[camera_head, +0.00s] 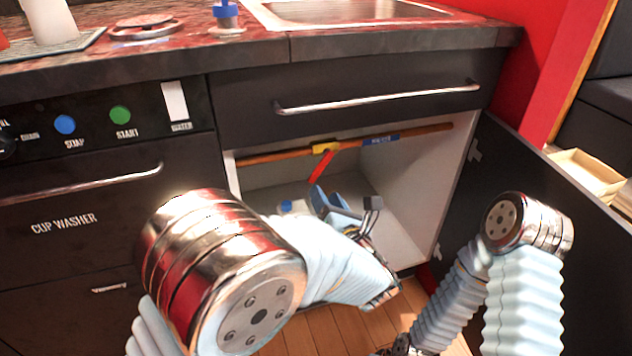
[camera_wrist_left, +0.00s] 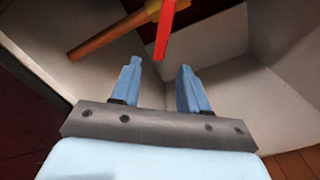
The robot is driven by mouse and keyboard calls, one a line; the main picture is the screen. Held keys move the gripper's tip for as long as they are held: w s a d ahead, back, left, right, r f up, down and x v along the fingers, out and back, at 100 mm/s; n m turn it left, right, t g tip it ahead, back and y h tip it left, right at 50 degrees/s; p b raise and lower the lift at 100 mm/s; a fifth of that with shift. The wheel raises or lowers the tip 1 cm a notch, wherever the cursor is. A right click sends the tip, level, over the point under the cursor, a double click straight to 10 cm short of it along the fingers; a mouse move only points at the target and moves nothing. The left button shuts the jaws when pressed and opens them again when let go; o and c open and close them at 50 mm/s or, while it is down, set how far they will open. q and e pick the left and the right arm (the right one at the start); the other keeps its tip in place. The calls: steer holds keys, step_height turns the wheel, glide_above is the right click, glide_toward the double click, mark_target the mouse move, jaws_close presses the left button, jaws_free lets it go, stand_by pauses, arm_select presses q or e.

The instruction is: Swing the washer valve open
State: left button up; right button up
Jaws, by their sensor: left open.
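The washer valve is a yellow body (camera_head: 325,148) with a red lever handle (camera_head: 321,167), set on a copper-coloured pipe inside the open cabinet under the sink. The lever slants down and left, across the pipe. My left gripper (camera_head: 328,196) is inside the cabinet, just below the lever, with its blue fingers apart. In the left wrist view, the red lever (camera_wrist_left: 164,30) points down toward the gap between the fingertips (camera_wrist_left: 160,66); nothing is held. Whether a finger touches the lever cannot be told. My right arm shows at the right, but its fingers do not.
The pipe (camera_head: 270,157) runs across the cabinet top with a blue label (camera_head: 381,140). The dark door (camera_head: 520,170) stands open at right. The cup washer panel (camera_head: 95,125) is at left.

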mark_target(315, 177)
arm_select(q)
steer(key=x, duration=0.7)
steer(key=shift+c, duration=0.3)
jaws_close()
